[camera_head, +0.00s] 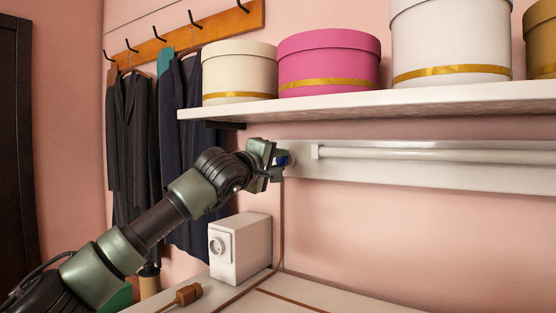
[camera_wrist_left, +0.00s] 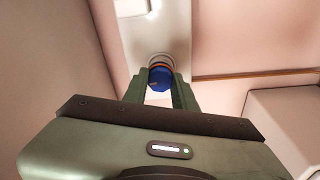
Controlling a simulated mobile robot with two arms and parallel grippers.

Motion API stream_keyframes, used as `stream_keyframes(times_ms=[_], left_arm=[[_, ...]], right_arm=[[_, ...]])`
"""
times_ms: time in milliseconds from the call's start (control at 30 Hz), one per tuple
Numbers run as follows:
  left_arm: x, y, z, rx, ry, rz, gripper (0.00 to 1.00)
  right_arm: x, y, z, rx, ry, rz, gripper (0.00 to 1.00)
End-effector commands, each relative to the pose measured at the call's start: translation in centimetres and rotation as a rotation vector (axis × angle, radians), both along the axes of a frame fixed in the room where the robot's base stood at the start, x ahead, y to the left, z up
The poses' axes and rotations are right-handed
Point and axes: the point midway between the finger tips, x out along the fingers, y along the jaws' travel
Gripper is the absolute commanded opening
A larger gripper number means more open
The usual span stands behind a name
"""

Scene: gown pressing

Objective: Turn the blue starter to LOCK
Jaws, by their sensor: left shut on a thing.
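The blue starter (camera_wrist_left: 160,78) is a round blue knob with an orange ring behind it, at the end of a white lamp fixture under the shelf. In the head view only a bit of its blue (camera_head: 282,160) shows at the fixture's left end. My left gripper (camera_wrist_left: 161,92) is shut on the starter, with one finger on each side of it. In the head view the left gripper (camera_head: 276,163) covers most of the starter. Any lock marking is too small to read. My right gripper is not in view.
A white tube (camera_head: 420,154) runs along the fixture. Above it, a white shelf (camera_head: 350,103) carries several round hat boxes. Dark garments (camera_head: 128,130) hang on the left. A white box (camera_head: 240,250) and a brown plug (camera_head: 187,294) are on the surface below.

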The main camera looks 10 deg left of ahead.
Motion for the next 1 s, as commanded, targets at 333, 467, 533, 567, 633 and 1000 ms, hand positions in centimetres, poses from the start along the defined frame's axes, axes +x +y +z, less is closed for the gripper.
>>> stream_keyframes(times_ms=[333, 467, 533, 567, 633, 1000], left_arm=[[0.1, 0.0, 0.2, 0.221, -0.080, 0.001, 0.00], [0.1, 0.0, 0.2, 0.339, -0.124, 0.001, 0.00], [0.1, 0.0, 0.1, 0.367, -0.135, 0.000, 0.00], [0.1, 0.0, 0.1, 0.372, -0.138, 0.000, 0.00], [0.1, 0.0, 0.1, 0.375, -0.138, 0.000, 0.00], [0.1, 0.1, 0.3, 0.529, -0.194, 0.002, 0.00]], right_arm=[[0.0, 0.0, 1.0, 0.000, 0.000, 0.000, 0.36], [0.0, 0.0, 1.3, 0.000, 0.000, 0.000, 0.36], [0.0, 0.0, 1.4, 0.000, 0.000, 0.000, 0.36], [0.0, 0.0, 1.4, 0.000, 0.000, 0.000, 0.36], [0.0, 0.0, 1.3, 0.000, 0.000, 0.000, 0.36], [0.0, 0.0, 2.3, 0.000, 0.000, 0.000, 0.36]])
